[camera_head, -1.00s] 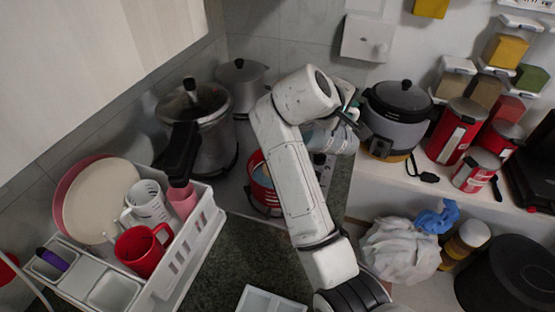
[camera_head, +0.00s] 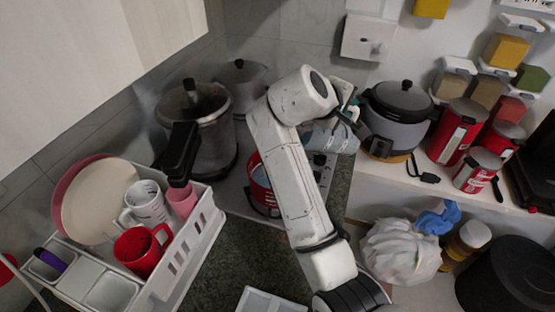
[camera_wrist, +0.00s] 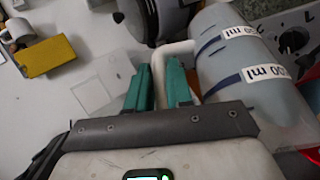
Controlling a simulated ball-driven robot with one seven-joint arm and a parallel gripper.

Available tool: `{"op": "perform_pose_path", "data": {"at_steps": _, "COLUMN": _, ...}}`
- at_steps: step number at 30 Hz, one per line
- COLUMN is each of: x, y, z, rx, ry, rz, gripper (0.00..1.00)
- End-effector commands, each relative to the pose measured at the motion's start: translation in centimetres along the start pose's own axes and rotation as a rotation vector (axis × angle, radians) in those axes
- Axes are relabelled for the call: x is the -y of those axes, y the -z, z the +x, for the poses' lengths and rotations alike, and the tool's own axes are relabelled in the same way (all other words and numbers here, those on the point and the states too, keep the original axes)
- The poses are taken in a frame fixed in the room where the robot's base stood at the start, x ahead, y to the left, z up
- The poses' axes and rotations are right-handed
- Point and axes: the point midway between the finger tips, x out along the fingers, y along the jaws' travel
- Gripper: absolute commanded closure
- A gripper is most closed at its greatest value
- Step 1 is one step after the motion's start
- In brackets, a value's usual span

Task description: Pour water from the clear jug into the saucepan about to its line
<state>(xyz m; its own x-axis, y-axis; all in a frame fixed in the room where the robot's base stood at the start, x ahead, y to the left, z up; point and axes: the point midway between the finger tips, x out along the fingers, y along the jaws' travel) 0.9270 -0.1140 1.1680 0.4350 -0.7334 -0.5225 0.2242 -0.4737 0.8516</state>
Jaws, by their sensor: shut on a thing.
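The clear jug (camera_wrist: 250,75) has blue lines, white ml labels and a pale handle (camera_wrist: 178,47). My gripper (camera_wrist: 162,82) is shut on that handle with its teal fingers. In the head view the jug (camera_head: 328,138) lies tilted, partly hidden behind my arm, above the stove beside the saucepan. The red saucepan (camera_head: 262,187) stands on the stove, with pale blue inside. My arm covers its right part, so its line and exact level cannot be read. A bit of red shows under the jug at the wrist view's right edge. No falling stream can be made out.
A steel pressure cooker (camera_head: 208,135) and another pot (camera_head: 241,80) stand behind the saucepan. A rice cooker (camera_head: 396,115) is close right of the jug. A white dish rack (camera_head: 180,245) with cups stands at front left. Red canisters (camera_head: 453,132) line the right shelf.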

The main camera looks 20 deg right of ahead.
Motion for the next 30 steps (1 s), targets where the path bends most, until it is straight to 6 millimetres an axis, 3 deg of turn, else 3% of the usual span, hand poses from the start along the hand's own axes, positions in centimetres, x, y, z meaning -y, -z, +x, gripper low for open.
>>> {"op": "perform_pose_path", "data": {"at_steps": 30, "x": -0.28, "y": 0.16, "z": -0.44, "rx": 0.003, "ry": -0.031, "rz": -0.01, "gripper": 1.0}}
